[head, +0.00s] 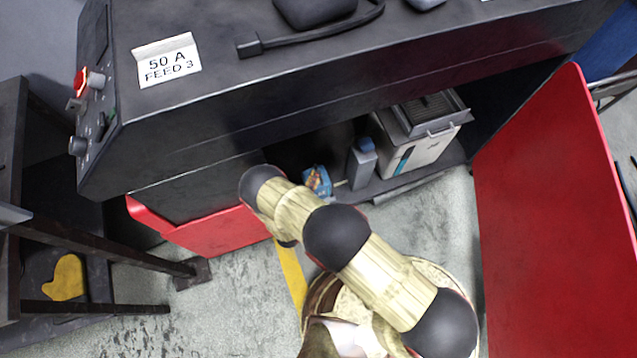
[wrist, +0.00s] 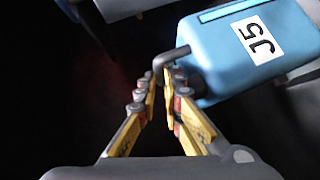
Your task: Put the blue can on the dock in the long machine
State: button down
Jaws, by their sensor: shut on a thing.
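The long machine (head: 300,90) is a black cabinet with an open lower bay and a label reading "50 A FEED 3". The blue can (wrist: 245,55), marked J5, fills the upper right of the wrist view, tilted. A small blue object in the bay, partly behind my arm, seems to be the same can (head: 318,180). My gripper (wrist: 163,85) has yellow fingers closed around the can's grey bent handle (wrist: 172,56). The fingers are not clear in the head view. I cannot make out the dock; the wrist view's background is mostly dark.
A grey bottle with a blue cap (head: 362,162) stands in the bay beside a pale box with a grey top (head: 415,140). Red panels, at the right (head: 560,200) and lower left (head: 215,232), flank the opening. A dark metal stand (head: 100,260) is at the left.

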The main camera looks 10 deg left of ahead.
jog(key=shift+w+a+f+b, duration=0.3)
jog(key=shift+w+f, duration=0.15)
jog(key=shift+f, duration=0.1)
jog(key=shift+w+a+f+b, duration=0.25)
jog(key=shift+w+f, duration=0.2)
jog(key=shift+f, duration=0.05)
jog(key=shift+f+b, duration=0.6)
jog(key=shift+f, duration=0.9)
jog(key=c, duration=2)
grip_release()
jog(key=shift+f, duration=0.1)
jog(key=shift+o, duration=0.2)
jog(key=shift+s, duration=0.1)
jog(key=p+v, duration=0.3)
jog(key=v, duration=0.9)
